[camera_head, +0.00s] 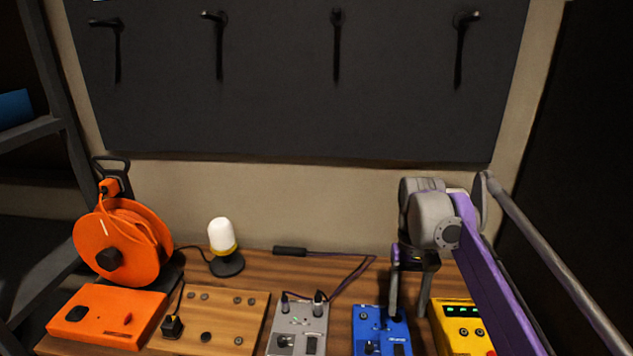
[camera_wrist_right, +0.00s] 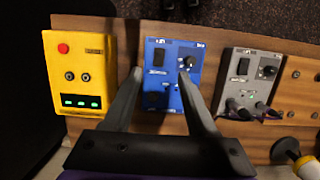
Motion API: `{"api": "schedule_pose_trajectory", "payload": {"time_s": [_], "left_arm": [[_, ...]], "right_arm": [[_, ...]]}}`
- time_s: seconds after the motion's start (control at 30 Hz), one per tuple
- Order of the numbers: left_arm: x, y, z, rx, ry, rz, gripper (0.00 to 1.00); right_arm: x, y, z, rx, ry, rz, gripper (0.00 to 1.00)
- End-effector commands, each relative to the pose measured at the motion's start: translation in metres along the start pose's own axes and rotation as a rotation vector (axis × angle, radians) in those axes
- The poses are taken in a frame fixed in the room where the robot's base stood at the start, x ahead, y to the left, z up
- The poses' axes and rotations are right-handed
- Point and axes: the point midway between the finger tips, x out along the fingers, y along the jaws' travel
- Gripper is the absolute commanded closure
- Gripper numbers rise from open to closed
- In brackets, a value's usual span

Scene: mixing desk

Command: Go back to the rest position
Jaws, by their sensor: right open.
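My right gripper (camera_head: 408,300) hangs over the right part of the desk, above the blue box (camera_head: 381,331). In the right wrist view its two fingers (camera_wrist_right: 160,75) are spread apart with nothing between them, and the blue box (camera_wrist_right: 172,65) lies beyond them. In the head view the gripper covers part of the blue box's back edge. I cannot tell whether a fingertip touches the box. My left gripper is in neither view.
The wooden desk (camera_head: 345,284) carries a yellow box (camera_head: 462,328), a grey box (camera_head: 298,330) with plugged cables, a wooden socket board (camera_head: 222,315), an orange box (camera_head: 105,316), an orange cable reel (camera_head: 120,240) and a white lamp (camera_head: 222,236). A dark panel (camera_head: 290,90) hangs behind.

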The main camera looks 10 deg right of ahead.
Motion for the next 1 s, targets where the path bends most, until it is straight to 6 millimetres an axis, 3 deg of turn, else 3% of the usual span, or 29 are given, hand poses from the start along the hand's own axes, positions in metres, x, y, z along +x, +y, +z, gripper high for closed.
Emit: {"api": "schedule_pose_trajectory", "payload": {"time_s": [0.17, 0.27, 0.7, 0.83, 1.0], "left_arm": [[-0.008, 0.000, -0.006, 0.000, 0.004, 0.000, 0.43], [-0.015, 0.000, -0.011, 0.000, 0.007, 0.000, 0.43], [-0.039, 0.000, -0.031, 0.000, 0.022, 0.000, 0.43], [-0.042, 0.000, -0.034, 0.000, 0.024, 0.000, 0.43], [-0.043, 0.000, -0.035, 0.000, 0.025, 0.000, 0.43]], "right_arm": [[0.011, -0.009, 0.025, -0.038, 0.108, 0.002, 0.43], [0.027, -0.016, 0.047, -0.070, 0.208, 0.002, 0.43], [0.134, -0.029, 0.137, -0.211, 0.627, -0.018, 0.43], [0.154, -0.029, 0.148, -0.231, 0.690, -0.023, 0.43], [0.161, -0.029, 0.152, -0.238, 0.713, -0.025, 0.43]]}}
